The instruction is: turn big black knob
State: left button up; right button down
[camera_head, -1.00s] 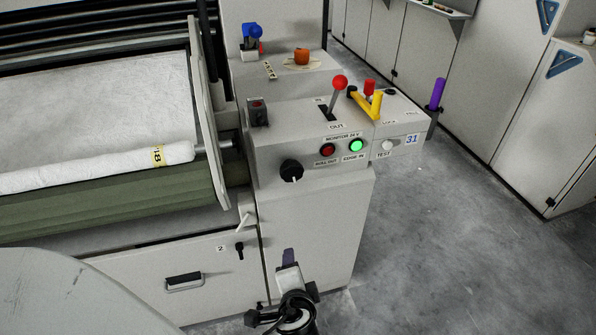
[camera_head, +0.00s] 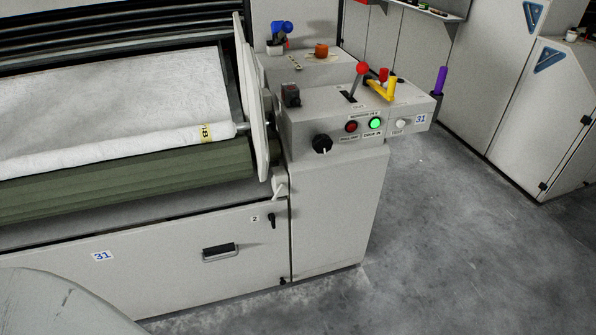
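The big black knob (camera_head: 322,144) is on the front face of the grey control box (camera_head: 300,128), at the lower left of the lamps. It is round with a light pointer mark at its lower edge. Nothing covers it. A small black latch (camera_head: 271,219) sits lower, on the cabinet door beside a label "2". Neither gripper shows in the head view.
The box also carries a red-ball lever (camera_head: 362,69), a yellow handle (camera_head: 383,90), a red lamp (camera_head: 351,127), a lit green lamp (camera_head: 375,123) and a white button (camera_head: 401,124). A purple handle (camera_head: 440,80) stands at its right end. Grey floor (camera_head: 450,240) lies clear at right.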

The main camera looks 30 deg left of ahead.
aim_at(322, 143)
jog(key=u, duration=0.45)
jog(key=k, duration=0.3)
jog(key=z, duration=1.45)
jog(key=i, duration=0.8)
jog(key=u, duration=0.8)
jog(key=i, duration=0.7)
jog(key=u, duration=0.8)
